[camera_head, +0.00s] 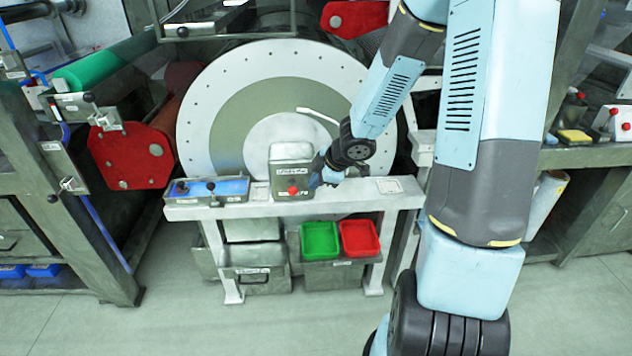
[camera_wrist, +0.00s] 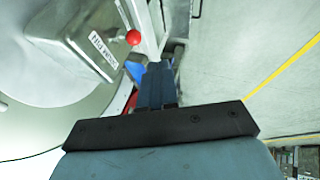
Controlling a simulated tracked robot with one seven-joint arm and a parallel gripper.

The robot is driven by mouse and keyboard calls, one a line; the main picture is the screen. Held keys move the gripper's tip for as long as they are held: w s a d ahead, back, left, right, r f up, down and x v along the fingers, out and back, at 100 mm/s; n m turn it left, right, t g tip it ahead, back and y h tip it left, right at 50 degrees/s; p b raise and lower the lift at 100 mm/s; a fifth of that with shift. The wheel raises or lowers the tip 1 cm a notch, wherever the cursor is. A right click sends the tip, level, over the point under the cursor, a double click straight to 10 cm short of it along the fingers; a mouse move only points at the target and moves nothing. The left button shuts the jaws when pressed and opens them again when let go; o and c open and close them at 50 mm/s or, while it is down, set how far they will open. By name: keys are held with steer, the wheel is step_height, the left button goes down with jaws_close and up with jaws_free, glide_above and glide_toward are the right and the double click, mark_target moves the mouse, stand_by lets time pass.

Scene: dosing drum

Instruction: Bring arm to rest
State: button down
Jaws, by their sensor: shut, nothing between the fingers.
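My gripper (camera_head: 318,178) is at the right side of a grey box (camera_head: 291,155) with a red knob (camera_head: 293,190), in front of the large round drum face (camera_head: 215,105). Whether it touches the box cannot be told. In the wrist view my gripper (camera_wrist: 158,70) shows its dark fingers together with nothing between them. The box (camera_wrist: 85,35) and its red knob (camera_wrist: 133,37) lie to the upper left of the fingertips there. My arm reaches from the right across the head view.
The box stands on a pale bench (camera_head: 235,211) beside a blue panel (camera_head: 208,190) with small levers. A green bin (camera_head: 320,239) and a red bin (camera_head: 360,238) sit below. A roller frame (camera_head: 60,200) stands left, shelves (camera_head: 600,158) right. The front floor (camera_head: 190,320) is clear.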

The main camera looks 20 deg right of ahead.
steer(key=shift+d, duration=0.1)
steer(key=s+d+r+m+t+h, duration=0.1)
steer(key=s+d+r+m+h, duration=0.3)
steer(key=r, duration=0.5)
steer(key=s+d+r+m+t+h, duration=0.1)
steer(key=s+d+r+m+h, duration=0.15)
steer(key=d+r+m, duration=0.45)
steer(key=s+a+r+m+y, duration=0.1)
steer(key=s+a+r+m, duration=0.2)
steer(key=s, duration=0.6)
steer(key=s+a+r+m+g+y, duration=0.1)
steer(key=s+a+r+m, duration=0.2)
steer(key=s+r, duration=0.5)
steer(key=shift+s+r+g, duration=0.2)
steer(key=shift+s+g, duration=0.1)
steer(key=shift+s, duration=0.7)
